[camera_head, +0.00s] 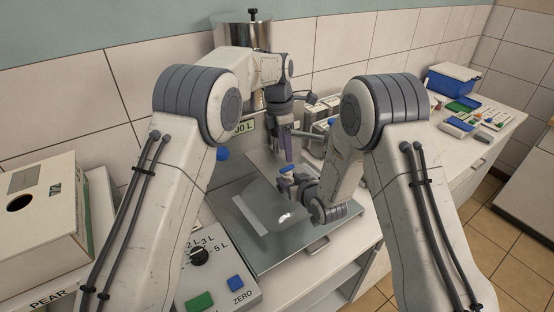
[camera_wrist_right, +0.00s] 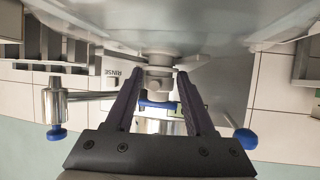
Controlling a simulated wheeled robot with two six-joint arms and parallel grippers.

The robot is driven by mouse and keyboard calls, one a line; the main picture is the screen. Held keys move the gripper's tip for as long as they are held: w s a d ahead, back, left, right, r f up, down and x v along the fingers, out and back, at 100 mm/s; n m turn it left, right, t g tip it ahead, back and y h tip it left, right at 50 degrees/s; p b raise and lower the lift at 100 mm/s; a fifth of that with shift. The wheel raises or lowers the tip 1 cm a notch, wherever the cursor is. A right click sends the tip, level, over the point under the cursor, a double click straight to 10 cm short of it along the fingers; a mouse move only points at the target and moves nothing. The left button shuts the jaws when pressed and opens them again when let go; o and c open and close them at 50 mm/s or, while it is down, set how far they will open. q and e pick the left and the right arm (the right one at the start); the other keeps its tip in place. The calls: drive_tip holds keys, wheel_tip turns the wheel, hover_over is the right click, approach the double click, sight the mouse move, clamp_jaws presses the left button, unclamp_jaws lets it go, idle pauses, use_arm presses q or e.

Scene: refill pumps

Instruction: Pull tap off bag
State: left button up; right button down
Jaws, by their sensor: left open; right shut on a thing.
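The tap, a pale cylindrical fitting (camera_wrist_right: 158,72) with a blue part (camera_wrist_right: 158,104), is between the purple fingers of my right gripper (camera_wrist_right: 155,85), which is shut on it. The tap's blue part also shows in the head view (camera_head: 287,169). In the wrist view the tap meets a pale grey surface above it, which looks like the bag (camera_wrist_right: 205,35); I cannot tell how firmly they are joined. In the head view the bag (camera_head: 262,205) looks clear and lies on the metal tray. My left gripper (camera_head: 288,155) is open, pointing down just above and behind the right one.
The metal tray (camera_head: 262,260) lies on the counter, with a dial panel (camera_head: 205,270) in front left. A steel tank (camera_head: 243,33) stands behind. A cardboard box (camera_head: 38,215) is at left. A blue bin (camera_head: 452,82) and small coloured items sit far right.

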sight(285, 168)
use_arm(q)
drive_tip(key=s+a+r+n+t+h, duration=0.2)
drive_tip(key=s+a+r+n, duration=0.1)
drive_tip(key=a+n, duration=0.1)
drive_tip(key=x, duration=1.2)
drive_tip(key=shift+w+d+f, duration=0.1)
drive_tip(key=shift+w+d, duration=0.15)
drive_tip(key=shift+d, duration=0.15)
clamp_jaws()
drive_tip(key=shift+r, duration=0.3)
idle(0.4)
drive_tip(key=shift+r, duration=0.95)
drive_tip(key=shift+r, duration=0.1)
